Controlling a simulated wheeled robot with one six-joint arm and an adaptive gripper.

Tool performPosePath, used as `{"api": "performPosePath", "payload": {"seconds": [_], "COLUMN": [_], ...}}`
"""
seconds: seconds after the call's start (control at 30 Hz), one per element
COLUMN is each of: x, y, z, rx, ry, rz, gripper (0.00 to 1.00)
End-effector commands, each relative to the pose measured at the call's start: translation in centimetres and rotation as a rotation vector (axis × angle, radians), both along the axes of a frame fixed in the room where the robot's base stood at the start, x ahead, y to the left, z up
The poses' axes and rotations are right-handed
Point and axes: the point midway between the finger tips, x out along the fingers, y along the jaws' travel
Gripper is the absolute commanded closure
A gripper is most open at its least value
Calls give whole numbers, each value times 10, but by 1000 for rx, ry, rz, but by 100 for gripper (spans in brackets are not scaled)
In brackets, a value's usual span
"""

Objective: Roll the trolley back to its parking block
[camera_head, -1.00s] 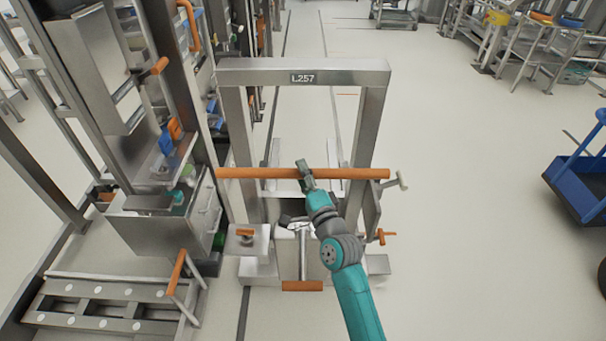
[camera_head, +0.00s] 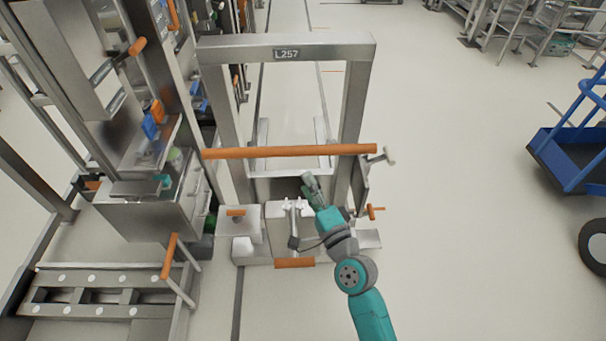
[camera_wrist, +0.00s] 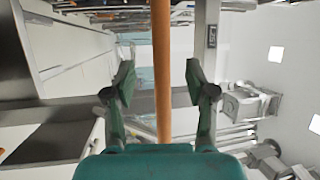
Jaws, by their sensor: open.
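The trolley is a grey metal frame (camera_head: 225,105) labelled L257, with a horizontal orange handle bar (camera_head: 240,153) across its uprights. My gripper (camera_head: 309,180) is just below the bar in the head view, apart from it there. In the wrist view my gripper (camera_wrist: 160,80) is open, and the orange bar (camera_wrist: 162,60) runs lengthwise between its two spread fingers without visible contact on either. The trolley's low base, with a grey column and a small orange grip (camera_head: 295,263), is partly hidden by my arm. I cannot make out which part is the parking block.
A metal rack with shelves and a cabinet (camera_head: 150,215) stands close on the left. A slatted metal platform (camera_head: 100,297) lies at the lower left. A blue cart (camera_head: 575,160) stands at the right. The floor (camera_head: 455,190) between trolley and cart is clear.

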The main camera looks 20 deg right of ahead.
Motion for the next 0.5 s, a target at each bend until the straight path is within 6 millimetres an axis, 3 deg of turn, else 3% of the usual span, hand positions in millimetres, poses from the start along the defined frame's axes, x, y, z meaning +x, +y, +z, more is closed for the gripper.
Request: {"api": "performPosePath", "payload": {"seconds": [0.5], "x": [-4], "y": [-2], "z": [0], "rx": [-1], "ry": [-1], "rz": [-1], "gripper": [44]}}
